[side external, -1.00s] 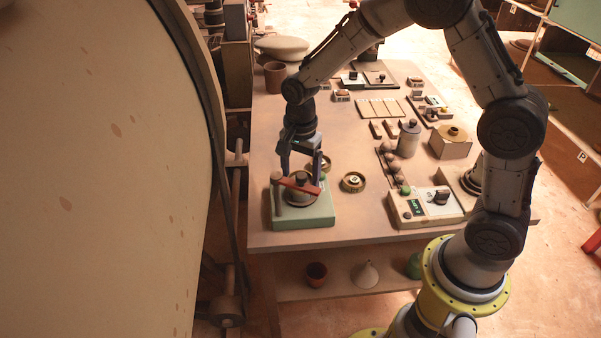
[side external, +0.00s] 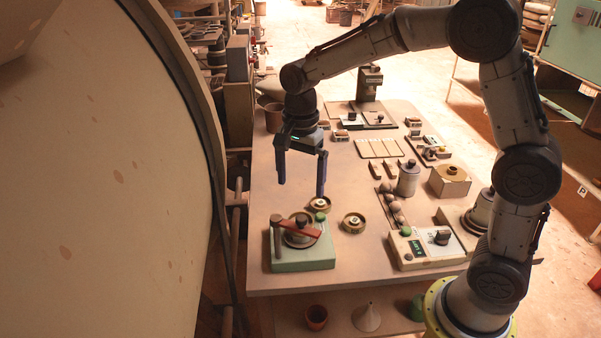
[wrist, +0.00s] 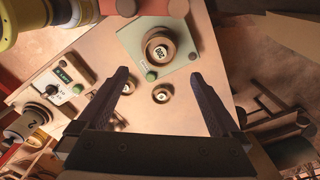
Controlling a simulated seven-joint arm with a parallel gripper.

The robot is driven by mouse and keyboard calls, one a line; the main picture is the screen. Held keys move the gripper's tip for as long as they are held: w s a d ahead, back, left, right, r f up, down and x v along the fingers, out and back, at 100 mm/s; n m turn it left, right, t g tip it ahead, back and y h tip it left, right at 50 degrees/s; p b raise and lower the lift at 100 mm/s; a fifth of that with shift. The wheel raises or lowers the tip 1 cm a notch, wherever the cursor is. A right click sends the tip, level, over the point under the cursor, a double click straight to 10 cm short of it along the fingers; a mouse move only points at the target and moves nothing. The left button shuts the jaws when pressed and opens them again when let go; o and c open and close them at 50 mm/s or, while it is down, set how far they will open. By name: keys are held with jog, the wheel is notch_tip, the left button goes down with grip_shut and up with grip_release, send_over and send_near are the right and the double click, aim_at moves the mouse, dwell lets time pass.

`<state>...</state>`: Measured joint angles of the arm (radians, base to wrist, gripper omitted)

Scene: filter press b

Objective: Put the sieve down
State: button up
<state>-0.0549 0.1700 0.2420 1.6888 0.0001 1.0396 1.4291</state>
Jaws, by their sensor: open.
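The sieve (wrist: 160,49) is a round brown ring whose dark centre carries a pale label reading "200" in the wrist view. It sits on a square pale-green base (wrist: 133,37). In the side external view the sieve (side external: 299,239) sits on the green base (side external: 305,257), with a red bar (side external: 297,228) over it and partly hiding it. My gripper (side external: 301,189) is open and empty above the base, clear of the sieve. In the wrist view its two dark fingers (wrist: 160,76) are spread wide with nothing between them.
Two small brass-coloured rings (side external: 319,204) (side external: 354,222) lie on the table right of the base. A control box (side external: 422,248) and a grey canister (side external: 408,178) stand further right. The table's front edge is close to the base.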

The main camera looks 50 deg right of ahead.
jog(key=s+d+r+n+t, duration=0.2)
jog(key=s+r+n+t, duration=0.1)
jog(key=s+r+n, duration=0.75)
jog(key=s+f+n+t, duration=0.2)
jog(key=s+n, duration=0.3)
jog(key=s, duration=0.7)
jog(key=shift+s+f+t, duration=0.3)
jog(key=shift+s+f, duration=0.05)
jog(key=shift+f, duration=0.2)
jog(key=shift+d+n, duration=0.1)
jog(key=shift+n, duration=0.25)
dwell(0.8)
